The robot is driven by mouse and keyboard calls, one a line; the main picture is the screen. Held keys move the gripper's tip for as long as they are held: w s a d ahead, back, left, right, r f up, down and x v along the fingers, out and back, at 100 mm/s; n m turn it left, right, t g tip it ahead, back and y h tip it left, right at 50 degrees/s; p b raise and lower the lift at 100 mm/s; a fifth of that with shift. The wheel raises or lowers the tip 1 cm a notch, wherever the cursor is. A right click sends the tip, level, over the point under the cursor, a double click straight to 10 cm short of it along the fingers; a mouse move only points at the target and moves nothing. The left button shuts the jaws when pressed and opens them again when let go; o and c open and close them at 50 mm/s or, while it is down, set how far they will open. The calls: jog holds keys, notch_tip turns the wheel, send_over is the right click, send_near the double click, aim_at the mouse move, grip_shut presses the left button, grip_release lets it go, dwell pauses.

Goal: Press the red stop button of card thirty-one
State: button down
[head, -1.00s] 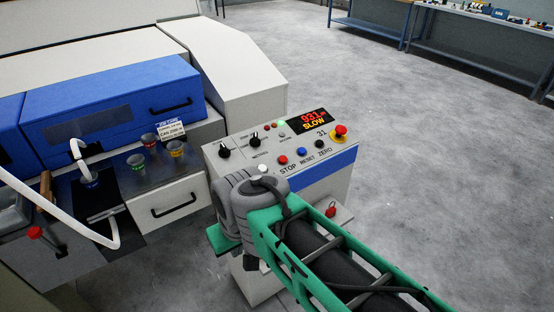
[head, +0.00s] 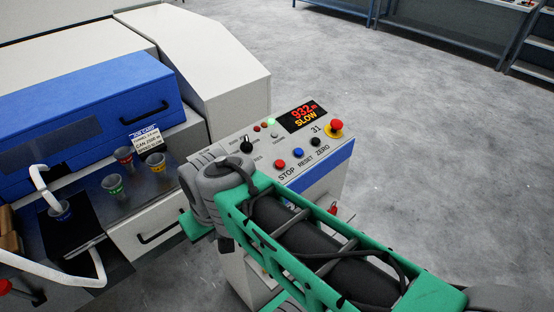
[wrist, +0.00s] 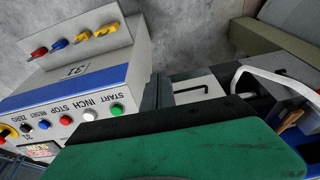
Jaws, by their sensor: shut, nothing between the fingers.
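The red STOP button (head: 281,164) sits on the sloped control panel (head: 340,166) of card 31, left of the blue RESET and black ZERO buttons. In the wrist view the panel is upside down, and the red STOP button (wrist: 65,120) lies between blue RESET and white INCH, with green START beyond. A separate red mushroom button (head: 336,126) on a yellow base is at the panel's right corner. My gripper (wrist: 157,88) shows as narrow grey fingers past the green hand; it is shut and empty, beside the START end of the panel, apart from STOP. My wrist hides its fingertips in the head view.
The display (head: 303,114) reads 932 and SLOW. Several small cups (head: 123,157) stand on the machine ledge at left, with a white curved tube (head: 50,281) nearby. A shelf with coloured handles (wrist: 82,37) juts from the panel's front. Floor to the right is clear.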

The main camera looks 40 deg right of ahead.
notch_tip(320, 180, up, 6)
jog(key=m+t+y+p, duration=0.1)
jog(key=m+t+p, duration=0.2)
jog(key=m+t, duration=0.55)
send_over(280, 164)
jog(key=s, duration=0.4)
jog(key=shift+d+f+n, duration=0.2)
jog(key=shift+d+n, duration=0.1)
jog(key=shift+n, duration=0.15)
jog(key=shift+f+b, duration=0.15)
jog(key=shift+b, duration=0.15)
jog(key=f+b, duration=0.2)
jog(key=w+f+b, duration=0.1)
jog(key=f+b, duration=0.1)
jog(key=f, duration=0.1)
jog(key=w+f+b, duration=0.1)
jog(key=f+b, duration=0.1)
jog(key=f, duration=0.1)
jog(key=shift+w+f, duration=0.1)
jog(key=shift+f, duration=0.1)
jog(key=shift+w+f+b, duration=0.1)
jog(key=shift+f+b, duration=0.25)
